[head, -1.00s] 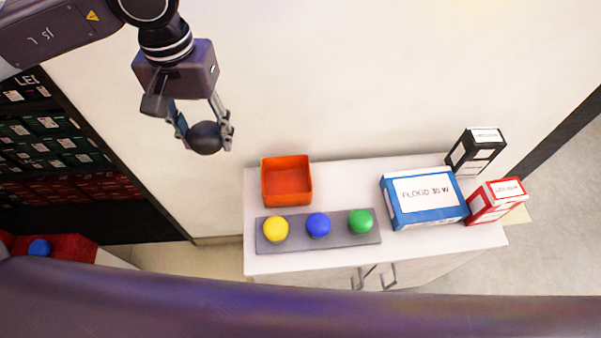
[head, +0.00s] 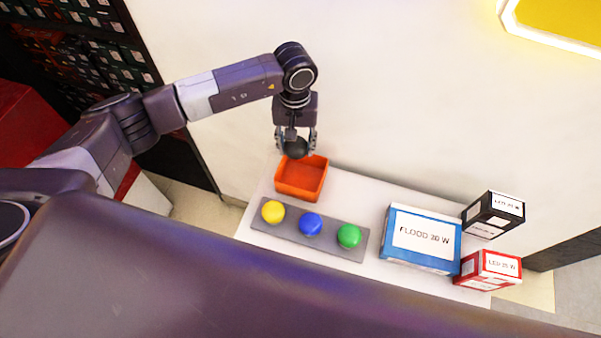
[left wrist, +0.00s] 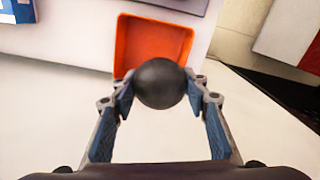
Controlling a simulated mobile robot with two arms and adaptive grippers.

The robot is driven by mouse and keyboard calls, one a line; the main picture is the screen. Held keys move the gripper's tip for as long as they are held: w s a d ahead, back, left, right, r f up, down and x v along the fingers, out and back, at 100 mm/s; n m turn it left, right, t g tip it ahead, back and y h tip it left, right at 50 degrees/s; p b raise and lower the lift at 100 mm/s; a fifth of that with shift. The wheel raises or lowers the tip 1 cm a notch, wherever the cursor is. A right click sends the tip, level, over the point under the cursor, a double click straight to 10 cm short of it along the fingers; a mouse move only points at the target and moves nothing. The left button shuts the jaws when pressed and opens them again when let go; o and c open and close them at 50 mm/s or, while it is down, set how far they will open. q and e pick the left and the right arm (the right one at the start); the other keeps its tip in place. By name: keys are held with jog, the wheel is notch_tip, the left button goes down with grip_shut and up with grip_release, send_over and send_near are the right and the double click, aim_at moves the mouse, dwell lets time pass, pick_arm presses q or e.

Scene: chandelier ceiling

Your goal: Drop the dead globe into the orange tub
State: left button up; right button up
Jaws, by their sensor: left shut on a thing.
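The dead globe (head: 296,147) is a dark grey ball. My left gripper (head: 296,142) is shut on it and holds it in the air at the back edge of the orange tub (head: 301,188) in the head view. In the left wrist view the globe (left wrist: 160,83) sits between the two fingertips of my left gripper (left wrist: 160,88) and covers part of the near rim of the orange tub (left wrist: 150,42). The part of the tub floor that shows is empty. My right gripper is not in view.
On the white cabinet top (head: 262,243), a grey strip holds yellow (head: 273,211), blue (head: 311,223) and green (head: 349,236) globes in front of the tub. Blue (head: 421,238), black (head: 493,214) and red (head: 490,268) boxes stand at the right. A wall rises behind.

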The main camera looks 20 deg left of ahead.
pick_arm(q)
jog(key=shift+d+f, duration=0.2)
jog(key=shift+f, duration=0.65)
jog(key=shift+f+b, duration=1.15)
jog(key=shift+f, duration=1.2)
jog(key=o, duration=1.2)
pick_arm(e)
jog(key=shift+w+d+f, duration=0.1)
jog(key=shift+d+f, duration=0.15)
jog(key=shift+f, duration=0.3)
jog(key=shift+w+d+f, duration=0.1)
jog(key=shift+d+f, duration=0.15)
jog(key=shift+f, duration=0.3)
pick_arm(q)
notch_tip(320, 180, up, 12)
jog(key=shift+a+r, duration=0.1)
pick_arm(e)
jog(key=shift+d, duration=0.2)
